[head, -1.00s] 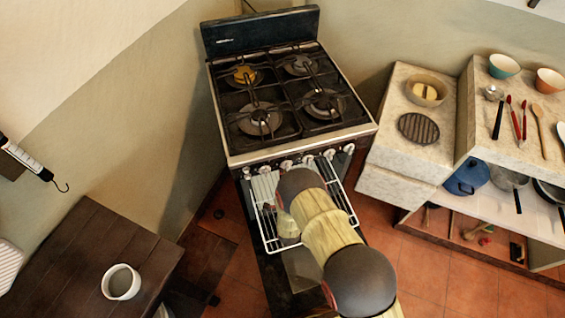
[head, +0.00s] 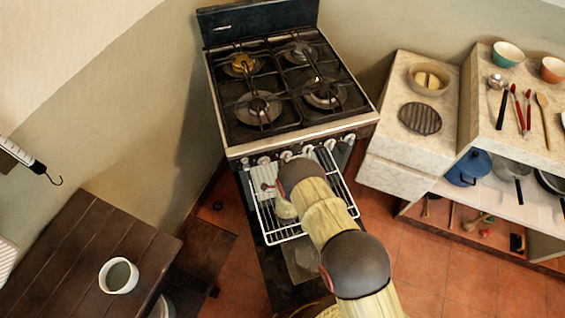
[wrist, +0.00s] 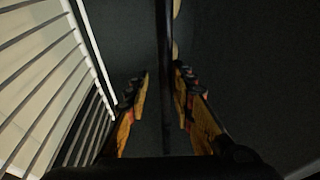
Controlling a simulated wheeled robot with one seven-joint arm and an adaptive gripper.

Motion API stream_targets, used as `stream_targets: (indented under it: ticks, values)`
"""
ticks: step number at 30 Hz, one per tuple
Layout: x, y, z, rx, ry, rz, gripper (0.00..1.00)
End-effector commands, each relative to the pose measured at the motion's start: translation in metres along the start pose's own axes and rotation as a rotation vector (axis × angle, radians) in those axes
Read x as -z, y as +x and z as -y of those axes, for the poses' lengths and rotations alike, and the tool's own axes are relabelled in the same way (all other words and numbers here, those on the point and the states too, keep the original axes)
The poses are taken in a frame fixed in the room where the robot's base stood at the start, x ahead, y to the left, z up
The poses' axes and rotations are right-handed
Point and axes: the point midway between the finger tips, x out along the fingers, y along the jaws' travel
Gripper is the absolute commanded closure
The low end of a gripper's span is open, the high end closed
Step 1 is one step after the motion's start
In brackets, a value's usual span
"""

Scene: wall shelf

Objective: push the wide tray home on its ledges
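The wide tray looks like a white wire rack (head: 268,225) that sticks out of the front of the stove (head: 293,130), below its knobs. In the wrist view its pale rods (wrist: 88,45) run along the left side. My arm covers the middle of the rack in the head view and hides my gripper there. In the wrist view my gripper (wrist: 163,100) has its two orange and black fingers apart, with a dark bar showing between them. Whether the bar lies between the fingers or beyond them I cannot tell. No contact with the rack is visible.
A dark wooden table (head: 60,270) with a white cup (head: 118,275) stands at the left. A stone counter (head: 400,150) and shelves with bowls and utensils stand at the right. Tiled floor (head: 425,265) shows between the stove and the shelves.

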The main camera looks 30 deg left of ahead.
Motion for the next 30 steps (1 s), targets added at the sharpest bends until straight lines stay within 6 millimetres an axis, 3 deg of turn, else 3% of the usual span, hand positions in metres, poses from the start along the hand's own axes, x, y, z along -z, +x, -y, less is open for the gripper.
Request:
stream_targets:
  ticks: [6, 12, 24, 30]
  values:
    - [0.001, 0.037, -0.001, 0.002, 0.0, -0.002, 0.76]
    - [0.001, 0.056, -0.002, -0.001, 0.0, 0.0, 0.76]
    - [0.0, 0.062, 0.0, -0.001, -0.001, 0.0, 0.76]
    - [0.0, 0.062, 0.0, -0.001, -0.001, -0.001, 0.86]
